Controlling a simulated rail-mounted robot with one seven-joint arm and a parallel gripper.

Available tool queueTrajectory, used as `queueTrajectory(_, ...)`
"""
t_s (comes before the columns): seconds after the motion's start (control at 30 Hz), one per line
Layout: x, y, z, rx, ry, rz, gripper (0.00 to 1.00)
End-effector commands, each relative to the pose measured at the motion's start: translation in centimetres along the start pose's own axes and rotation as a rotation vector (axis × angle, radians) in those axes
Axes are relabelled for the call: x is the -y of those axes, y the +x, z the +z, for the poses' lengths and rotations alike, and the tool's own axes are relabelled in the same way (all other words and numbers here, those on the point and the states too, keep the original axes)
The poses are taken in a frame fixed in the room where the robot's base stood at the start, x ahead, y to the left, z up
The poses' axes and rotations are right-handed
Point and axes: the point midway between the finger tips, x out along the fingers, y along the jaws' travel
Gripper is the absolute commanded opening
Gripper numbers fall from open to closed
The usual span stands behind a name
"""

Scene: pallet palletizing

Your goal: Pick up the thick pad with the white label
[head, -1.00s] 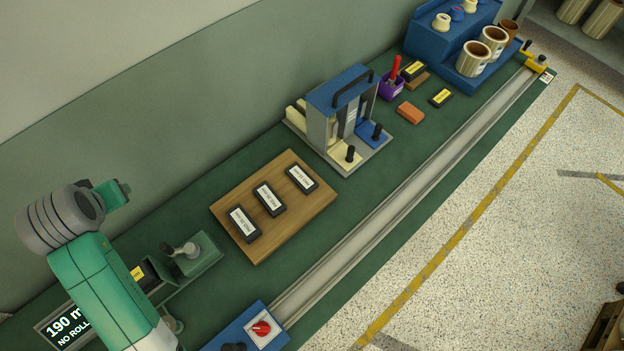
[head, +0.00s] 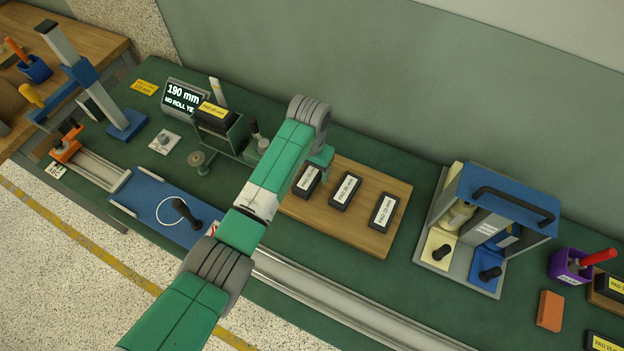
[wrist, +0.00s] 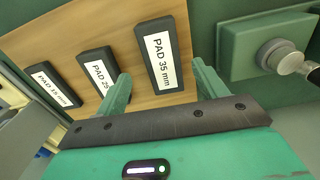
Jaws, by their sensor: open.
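Three dark pads with white labels lie in a row on a wooden board (head: 405,190). In the wrist view the thickest-marked one, PAD 35 mm (wrist: 160,55), is nearest the green fixture; in the head view it is the left pad (head: 307,181), partly beside my gripper. The PAD 25 (wrist: 98,72) and PAD 15 mm (wrist: 54,86) pads lie farther left in the wrist view. My gripper (wrist: 162,90) is open and empty. Its two fingers point at the board, with the PAD 35 mm beyond and between them, apart from it. My arm hides the board's left end in the head view.
A green fixture (head: 236,140) holding a yellow-labelled pad (head: 214,115) stands left of the board. A rail (head: 350,315) runs along the front edge. Bare green bench lies between board and press.

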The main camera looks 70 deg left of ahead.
Motion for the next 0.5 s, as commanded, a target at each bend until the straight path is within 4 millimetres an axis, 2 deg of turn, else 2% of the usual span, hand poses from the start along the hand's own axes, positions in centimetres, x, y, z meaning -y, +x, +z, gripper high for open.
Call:
queueTrajectory(0.23, 0.7, 4.3, -0.1, 0.001, -0.001, 0.000, 0.71)
queueTrajectory(0.33, 0.6, 5.0, -0.1, -0.001, 0.000, -0.001, 0.71)
queueTrajectory(0.5, 0.6, 5.0, -0.1, -0.002, -0.001, -0.001, 0.71)
